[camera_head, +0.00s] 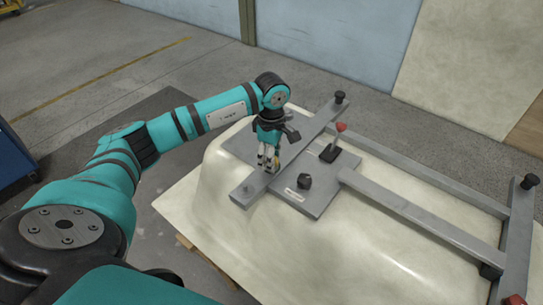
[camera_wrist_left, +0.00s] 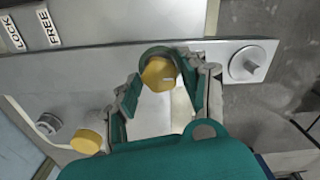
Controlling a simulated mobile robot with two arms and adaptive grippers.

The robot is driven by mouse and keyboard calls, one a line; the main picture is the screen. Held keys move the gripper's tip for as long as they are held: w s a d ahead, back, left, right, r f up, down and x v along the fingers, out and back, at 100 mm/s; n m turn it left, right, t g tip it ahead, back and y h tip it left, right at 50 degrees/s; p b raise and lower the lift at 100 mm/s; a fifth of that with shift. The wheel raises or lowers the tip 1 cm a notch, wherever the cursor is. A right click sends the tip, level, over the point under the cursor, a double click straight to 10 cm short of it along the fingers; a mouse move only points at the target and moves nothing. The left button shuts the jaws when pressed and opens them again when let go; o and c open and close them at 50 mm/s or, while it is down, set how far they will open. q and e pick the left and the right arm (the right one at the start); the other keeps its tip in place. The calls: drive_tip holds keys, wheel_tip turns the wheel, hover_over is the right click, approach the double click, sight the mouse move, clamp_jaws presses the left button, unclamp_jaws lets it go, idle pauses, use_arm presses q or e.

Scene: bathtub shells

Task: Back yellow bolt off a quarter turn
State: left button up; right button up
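The yellow bolt (camera_wrist_left: 158,72) shows its hexagonal head on the grey bar (camera_wrist_left: 100,70) in the left wrist view, with a dark green ring around its upper edge. My left gripper (camera_wrist_left: 160,80) has one finger on each side of the bolt head. The fingertips are very near its sides; whether they touch it is not clear. In the head view my left gripper (camera_head: 268,160) points down at the grey bar (camera_head: 245,192) on the tub shell (camera_head: 210,200), and the bolt is mostly hidden there. My right gripper is not in view.
A second yellow part (camera_wrist_left: 86,142) and a grey bolt (camera_wrist_left: 48,124) are at lower left in the wrist view. A round grey fitting (camera_wrist_left: 247,64) is to the right. A black knob (camera_head: 304,181) and a red-tipped lever (camera_head: 340,128) stand on the plate near my gripper.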

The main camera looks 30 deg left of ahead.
use_arm(q)
drive_tip(key=c, duration=0.8)
drive_tip(key=shift+o, duration=0.2)
drive_tip(key=shift+n, duration=0.4)
drive_tip(key=shift+n+b, duration=0.4)
drive_tip(key=shift+n, duration=0.7)
drive_tip(key=n, duration=0.3)
drive_tip(key=shift+n+b, duration=0.3)
drive_tip(key=n, duration=1.1)
drive_tip(key=shift+r, duration=0.1)
drive_tip(key=shift+n, duration=0.3)
